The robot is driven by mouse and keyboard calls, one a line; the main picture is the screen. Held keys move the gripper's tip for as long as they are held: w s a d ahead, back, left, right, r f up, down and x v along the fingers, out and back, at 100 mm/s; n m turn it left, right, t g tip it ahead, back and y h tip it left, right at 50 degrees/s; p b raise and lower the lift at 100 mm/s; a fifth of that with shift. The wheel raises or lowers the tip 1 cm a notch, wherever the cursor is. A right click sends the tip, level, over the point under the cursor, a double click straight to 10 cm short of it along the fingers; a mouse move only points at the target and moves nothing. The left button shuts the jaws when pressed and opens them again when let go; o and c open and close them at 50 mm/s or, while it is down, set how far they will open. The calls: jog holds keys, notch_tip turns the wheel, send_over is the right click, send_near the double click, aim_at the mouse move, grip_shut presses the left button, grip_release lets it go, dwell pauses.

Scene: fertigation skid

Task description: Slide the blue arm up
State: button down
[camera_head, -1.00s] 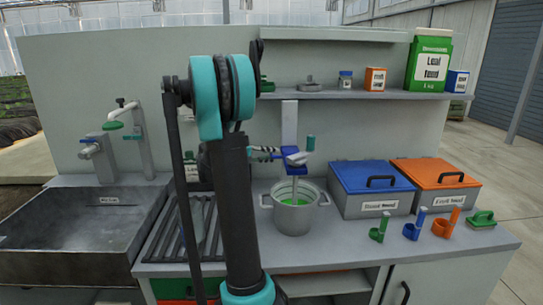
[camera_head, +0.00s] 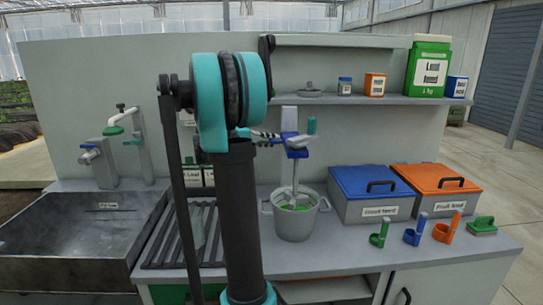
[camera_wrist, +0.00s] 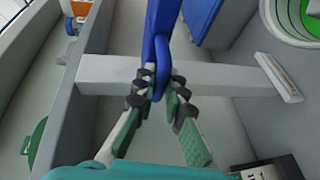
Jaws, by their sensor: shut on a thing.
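The blue arm (camera_head: 297,150) sits on a grey upright post (camera_head: 289,119) on the back wall, above a metal pot (camera_head: 295,220). A pale stirring rod (camera_head: 295,180) hangs from it, with its lower end in the pot. A green knob (camera_head: 311,126) stands at its right end. My gripper (camera_head: 277,137) reaches the blue arm from the left. In the wrist view my gripper (camera_wrist: 162,93) has its green-padded fingers shut on a blue part of the arm (camera_wrist: 161,50). My own arm hides part of the counter in the head view.
A shelf (camera_head: 390,100) with packets and jars is above and right of the post. Blue-lidded (camera_head: 372,182) and orange-lidded (camera_head: 435,179) boxes stand right of the pot. A sink (camera_head: 80,235) is at left. Small scoops (camera_head: 412,230) lie at front right.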

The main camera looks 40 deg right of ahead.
notch_tip(320, 180, up, 9)
jog(key=shift+r, duration=0.1)
jog(key=shift+w+r, duration=0.1)
jog(key=shift+r, duration=0.05)
jog(key=c, duration=1.6)
grip_release()
jog(key=shift+a, duration=0.1)
jog(key=v, duration=1.1)
jog(key=shift+a+r, duration=0.1)
jog(key=shift+a, duration=0.3)
